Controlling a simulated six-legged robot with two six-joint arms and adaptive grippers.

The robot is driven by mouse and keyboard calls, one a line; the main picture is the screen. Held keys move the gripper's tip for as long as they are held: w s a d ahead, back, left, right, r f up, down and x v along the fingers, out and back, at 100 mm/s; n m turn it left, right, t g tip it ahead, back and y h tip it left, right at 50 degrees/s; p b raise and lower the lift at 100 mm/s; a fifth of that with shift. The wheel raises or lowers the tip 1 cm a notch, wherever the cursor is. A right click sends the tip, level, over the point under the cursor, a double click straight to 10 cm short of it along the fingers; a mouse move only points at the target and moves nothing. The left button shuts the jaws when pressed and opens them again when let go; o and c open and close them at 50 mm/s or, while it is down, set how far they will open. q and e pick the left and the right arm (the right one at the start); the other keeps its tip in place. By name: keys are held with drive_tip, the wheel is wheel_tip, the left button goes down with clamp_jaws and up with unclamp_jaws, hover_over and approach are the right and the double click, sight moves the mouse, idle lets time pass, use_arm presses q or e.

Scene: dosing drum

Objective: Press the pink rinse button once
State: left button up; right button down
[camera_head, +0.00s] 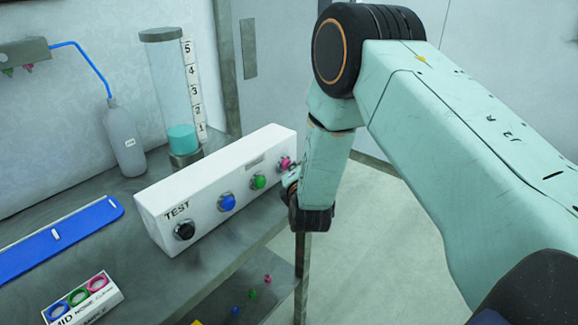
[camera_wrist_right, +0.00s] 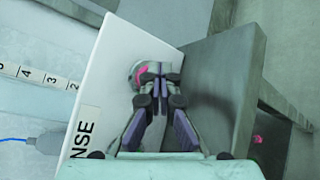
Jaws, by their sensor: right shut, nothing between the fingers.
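The pink button (camera_head: 285,163) is at the right end of the white panel box (camera_head: 160,215), on its front face, in a metal ring. My right gripper (camera_head: 292,179) is just in front of it, mostly hidden by my wrist. In the right wrist view the shut, empty fingers (camera_wrist_right: 155,72) overlap the pink button (camera_wrist_right: 139,75) and cover part of it. I cannot tell whether the fingertips touch it or whether it is pushed in. My left gripper is not in view.
Green (camera_head: 258,181), blue (camera_head: 227,202) and black (camera_head: 184,230) buttons sit on the same face. Behind the box stand a clear cylinder (camera_head: 165,85) with teal liquid and a grey bottle (camera_head: 123,140). A blue strip (camera_head: 60,240) and a ringed label block (camera_head: 85,300) lie left.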

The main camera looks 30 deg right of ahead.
drive_tip(key=shift+w+a, duration=0.1)
drive_tip(key=shift+w, duration=0.1)
drive_tip(key=shift+s, duration=0.15)
idle(0.4)
drive_tip(key=shift+s+d+p, duration=0.4)
drive_tip(key=shift+s+p, duration=0.1)
drive_tip(key=shift+s, duration=0.25)
drive_tip(key=s+p, duration=0.1)
drive_tip(key=s+d+p, duration=0.1)
drive_tip(key=s, duration=0.1)
drive_tip(key=s+d+p, duration=0.1)
drive_tip(key=shift+s, duration=0.25)
drive_tip(key=shift+a+f, duration=0.1)
idle(0.7)
